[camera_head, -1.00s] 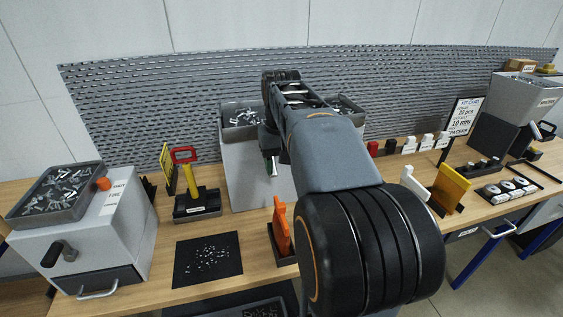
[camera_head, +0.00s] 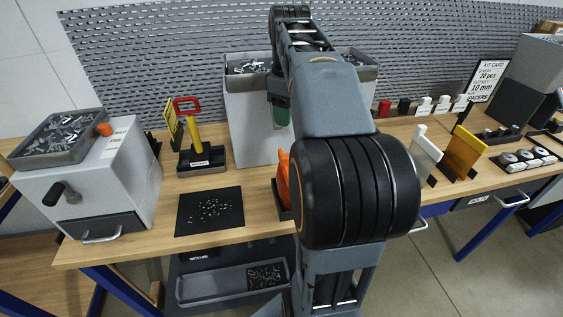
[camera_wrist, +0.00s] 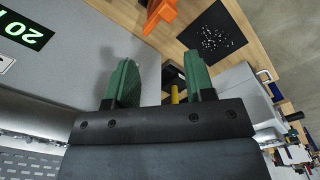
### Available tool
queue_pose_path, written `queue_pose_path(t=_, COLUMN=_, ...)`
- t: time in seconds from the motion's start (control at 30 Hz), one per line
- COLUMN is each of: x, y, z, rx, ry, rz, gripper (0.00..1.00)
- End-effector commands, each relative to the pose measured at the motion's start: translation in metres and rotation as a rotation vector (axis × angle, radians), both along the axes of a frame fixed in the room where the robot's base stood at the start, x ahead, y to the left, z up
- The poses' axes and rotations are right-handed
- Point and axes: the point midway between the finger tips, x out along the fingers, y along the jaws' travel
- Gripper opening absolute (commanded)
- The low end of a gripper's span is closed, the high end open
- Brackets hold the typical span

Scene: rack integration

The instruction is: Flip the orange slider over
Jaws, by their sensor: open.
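The orange slider (camera_head: 284,180) stands upright in a dark base at the front of the workbench, partly hidden behind my arm in the head view. In the wrist view the orange slider (camera_wrist: 160,14) shows at the top edge, beyond my fingertips. My gripper (camera_wrist: 160,82) has two green fingers spread wide apart with nothing between them. In the head view my gripper (camera_head: 281,116) points down in front of the grey box, behind and above the orange slider, and does not touch it.
A grey box (camera_head: 247,125) with bins of screws on top stands behind my gripper. A black mat (camera_head: 209,211) with small parts lies left of the slider. A yellow-handled tool (camera_head: 201,160) stands behind the mat. White and yellow upright pieces (camera_head: 463,152) stand to the right.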

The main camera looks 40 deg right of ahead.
Motion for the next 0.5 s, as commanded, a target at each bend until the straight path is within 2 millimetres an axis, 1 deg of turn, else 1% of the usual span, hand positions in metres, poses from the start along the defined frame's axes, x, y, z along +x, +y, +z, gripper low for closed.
queue_pose_path(t=0.03, x=0.000, y=0.000, z=0.003, rx=-0.003, ry=-0.001, rz=0.110, gripper=0.49)
queue_pose_path(t=0.1, x=-0.001, y=0.001, z=0.008, rx=-0.003, ry=0.003, rz=0.261, gripper=0.49)
queue_pose_path(t=0.2, x=-0.002, y=0.002, z=0.013, rx=-0.004, ry=0.007, rz=0.436, gripper=0.49)
queue_pose_path(t=0.33, x=-0.004, y=0.003, z=0.013, rx=0.002, ry=0.015, rz=0.587, gripper=0.49)
queue_pose_path(t=0.43, x=-0.005, y=0.004, z=0.011, rx=0.004, ry=0.018, rz=0.648, gripper=0.49)
queue_pose_path(t=0.5, x=-0.005, y=0.004, z=0.006, rx=0.006, ry=0.019, rz=0.667, gripper=0.49)
